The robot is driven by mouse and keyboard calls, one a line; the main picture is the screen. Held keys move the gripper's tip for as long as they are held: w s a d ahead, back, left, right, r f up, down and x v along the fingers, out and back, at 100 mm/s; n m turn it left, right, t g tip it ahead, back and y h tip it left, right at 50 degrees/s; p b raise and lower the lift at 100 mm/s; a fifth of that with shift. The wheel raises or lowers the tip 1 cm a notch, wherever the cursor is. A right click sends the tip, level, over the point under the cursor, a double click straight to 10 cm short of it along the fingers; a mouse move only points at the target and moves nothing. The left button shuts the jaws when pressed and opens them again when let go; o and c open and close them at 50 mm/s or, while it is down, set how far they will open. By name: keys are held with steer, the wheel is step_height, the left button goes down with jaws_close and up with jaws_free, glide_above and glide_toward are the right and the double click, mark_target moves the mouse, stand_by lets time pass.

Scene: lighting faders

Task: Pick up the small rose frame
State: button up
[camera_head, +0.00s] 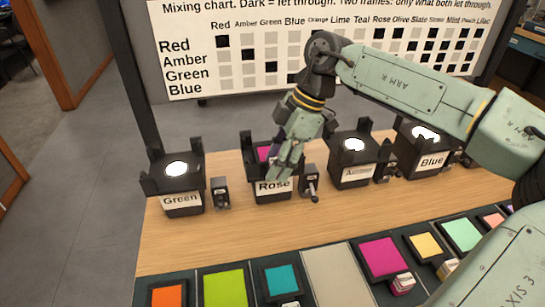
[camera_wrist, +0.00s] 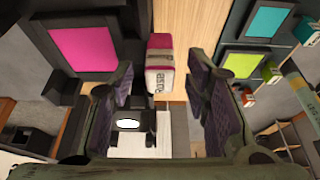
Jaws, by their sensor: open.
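A small magenta rose frame (camera_head: 264,152) lies in a black lamp box, second from the left on the wooden table. My gripper (camera_head: 285,168) is open and points down at the front of this box. In the wrist view the fingers of my gripper (camera_wrist: 160,85) stand apart on either side of the tab, with a gap visible on both sides.
Lamp boxes marked Green (camera_head: 182,200), Amber (camera_head: 354,172) and Blue (camera_head: 430,161) stand in the same row, close by. Small black fittings with levers stand between them. A rack along the front holds several coloured frames, including another magenta one (camera_head: 380,255). Bare wood lies between.

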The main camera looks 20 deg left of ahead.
steer(key=shift+c, duration=0.4)
jaws_close()
